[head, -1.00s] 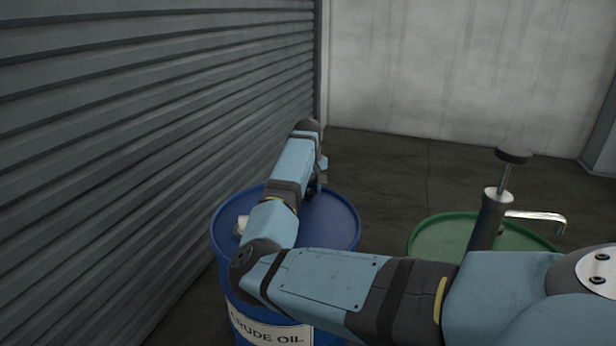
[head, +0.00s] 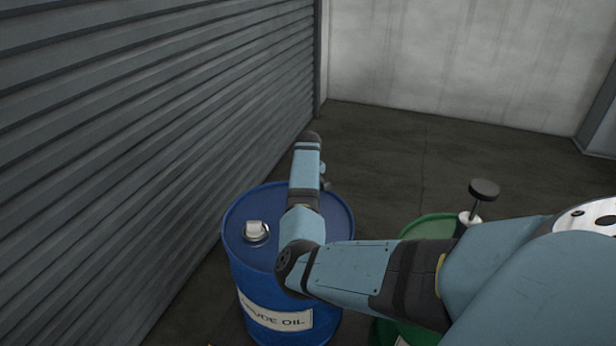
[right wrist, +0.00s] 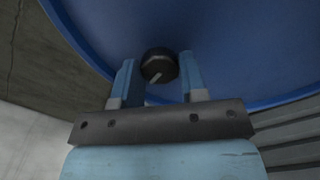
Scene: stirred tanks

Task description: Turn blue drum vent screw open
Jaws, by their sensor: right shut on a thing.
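The blue drum (head: 268,285) stands upright beside the shutter wall, with a "CRUDE OIL" label on its side. Its blue lid (right wrist: 235,45) fills the upper part of the right wrist view. The vent screw (right wrist: 158,66) is a round black knob with a light line on its face, near the lid's rim. My right gripper (right wrist: 158,60) has its two fingers on either side of the knob and is shut on it. In the head view my right arm covers most of the knob and gripper. My left gripper is not in view.
A silvery white cap (head: 256,231) sits on the blue drum's lid at the left. A green drum (head: 428,228) with a hand pump (head: 484,190) stands to the right, partly behind my right arm. The shutter wall (head: 130,130) is close on the left. The floor behind is clear.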

